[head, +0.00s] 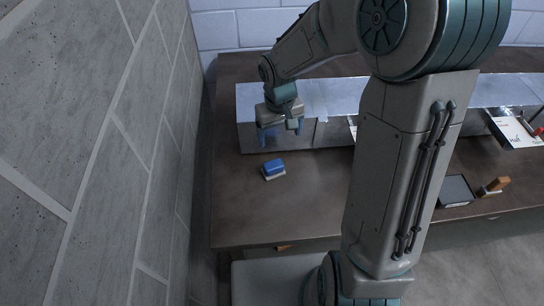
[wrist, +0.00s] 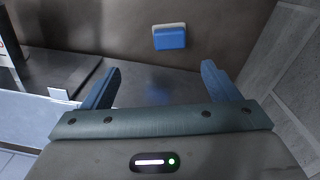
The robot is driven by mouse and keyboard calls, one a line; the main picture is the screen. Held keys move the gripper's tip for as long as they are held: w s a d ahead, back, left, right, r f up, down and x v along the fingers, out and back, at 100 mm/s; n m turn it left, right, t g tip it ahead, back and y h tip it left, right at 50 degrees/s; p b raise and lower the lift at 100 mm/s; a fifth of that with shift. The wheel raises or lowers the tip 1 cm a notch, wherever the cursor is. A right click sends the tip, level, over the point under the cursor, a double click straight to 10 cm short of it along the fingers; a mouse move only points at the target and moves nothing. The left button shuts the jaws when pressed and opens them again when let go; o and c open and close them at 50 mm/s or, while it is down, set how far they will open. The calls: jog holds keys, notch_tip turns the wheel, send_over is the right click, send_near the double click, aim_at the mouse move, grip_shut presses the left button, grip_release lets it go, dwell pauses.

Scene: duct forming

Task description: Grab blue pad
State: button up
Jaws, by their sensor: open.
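The blue pad (head: 273,167) lies on the dark tabletop, with a pale layer along its underside. It also shows in the wrist view (wrist: 169,38), ahead of my fingers at the upper middle. My gripper (head: 281,133) is above the table, beside the front of the grey metal box, and behind the pad as the head view shows it. In the wrist view my gripper (wrist: 157,84) has its two blue fingers wide apart with nothing between them. The pad is apart from both fingers, and nothing hides it.
A long grey metal box (head: 330,133) runs along the back of the dark table (head: 235,205). A grey block wall (head: 130,130) stands close on the left. A black tray (head: 456,190) and a brown-handled tool (head: 494,186) lie on the right. The tabletop around the pad is clear.

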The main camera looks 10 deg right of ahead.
jog(key=w+a+f, duration=0.1)
jog(key=f, duration=0.1)
send_over(273, 164)
notch_tip(273, 164, down, 9)
jog(key=shift+r+p, duration=0.2)
jog(key=shift+p, duration=0.1)
jog(key=shift+f+p, duration=0.6)
jog(key=shift+f, duration=2.05)
jog(key=c, duration=1.1)
